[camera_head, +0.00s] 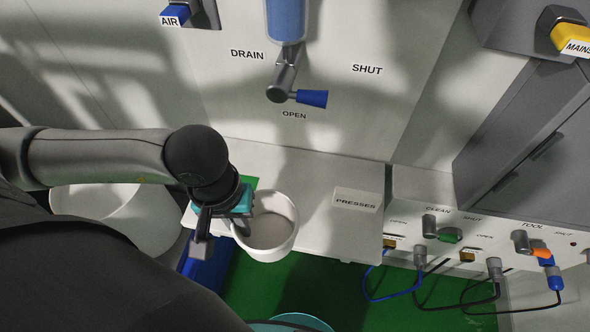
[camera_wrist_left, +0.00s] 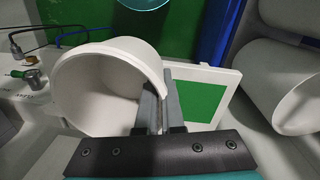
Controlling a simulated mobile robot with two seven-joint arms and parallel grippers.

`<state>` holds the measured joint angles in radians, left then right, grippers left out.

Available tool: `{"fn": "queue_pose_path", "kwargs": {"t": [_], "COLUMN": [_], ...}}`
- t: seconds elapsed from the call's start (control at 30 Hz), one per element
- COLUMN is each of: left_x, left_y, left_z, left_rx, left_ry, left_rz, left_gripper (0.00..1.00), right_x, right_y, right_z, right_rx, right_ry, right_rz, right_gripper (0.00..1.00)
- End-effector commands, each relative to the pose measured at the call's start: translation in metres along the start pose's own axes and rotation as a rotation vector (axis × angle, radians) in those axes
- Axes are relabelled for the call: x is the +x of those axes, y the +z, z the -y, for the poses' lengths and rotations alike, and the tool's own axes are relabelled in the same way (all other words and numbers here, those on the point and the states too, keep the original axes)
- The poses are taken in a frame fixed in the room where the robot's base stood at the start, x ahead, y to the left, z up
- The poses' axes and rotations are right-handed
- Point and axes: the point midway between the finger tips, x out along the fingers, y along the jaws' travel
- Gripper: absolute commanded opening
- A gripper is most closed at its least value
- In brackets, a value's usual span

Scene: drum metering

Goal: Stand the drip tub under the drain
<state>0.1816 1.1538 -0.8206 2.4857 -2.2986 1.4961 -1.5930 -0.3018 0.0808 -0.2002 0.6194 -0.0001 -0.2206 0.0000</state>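The drip tub (camera_head: 268,225), a white round tub, is in the head view at the front edge of the pale ledge (camera_head: 310,185), right of and in front of a green square (camera_head: 248,182). My left gripper (camera_head: 238,208) is at its left side. In the left wrist view, the gripper fingers (camera_wrist_left: 160,105) are closed on the wall of the tub (camera_wrist_left: 95,85), whose mouth faces left and looks empty. Whether the tub touches the ledge is unclear. The drain (camera_head: 286,25) is a blue pipe on the wall, with a blue valve handle (camera_head: 312,98). My right gripper is not in view.
A larger white container (camera_head: 120,210) stands left of the ledge. The labelled panel (camera_head: 440,205) with valves and hanging hoses is to the right. A teal round thing (camera_head: 295,322) is low on the green floor. The ledge beside the PRESSER label (camera_head: 357,200) is clear.

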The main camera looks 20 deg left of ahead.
Motion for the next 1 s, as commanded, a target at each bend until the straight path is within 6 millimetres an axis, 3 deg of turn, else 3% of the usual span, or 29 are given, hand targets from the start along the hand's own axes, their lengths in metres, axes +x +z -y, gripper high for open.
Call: {"fn": "queue_pose_path", "kwargs": {"t": [0.27,0.63,0.7,1.0], "left_x": [0.003,0.007,0.002,0.003], "left_y": [0.006,-0.024,-0.041,-0.101], "left_z": [0.004,-0.002,-0.005,-0.017], "left_rx": [0.173,0.181,0.176,0.177], "left_ry": [0.0,0.002,0.001,0.003], "left_rz": [0.01,0.006,0.007,0.01], "left_gripper": [0.0,0.0,0.0,0.0], "right_x": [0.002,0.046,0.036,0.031], "right_y": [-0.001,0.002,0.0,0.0], "right_z": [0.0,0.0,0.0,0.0], "right_rx": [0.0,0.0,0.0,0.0], "right_ry": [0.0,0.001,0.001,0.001], "right_rz": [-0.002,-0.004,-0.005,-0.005], "right_gripper": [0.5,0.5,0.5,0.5]}}
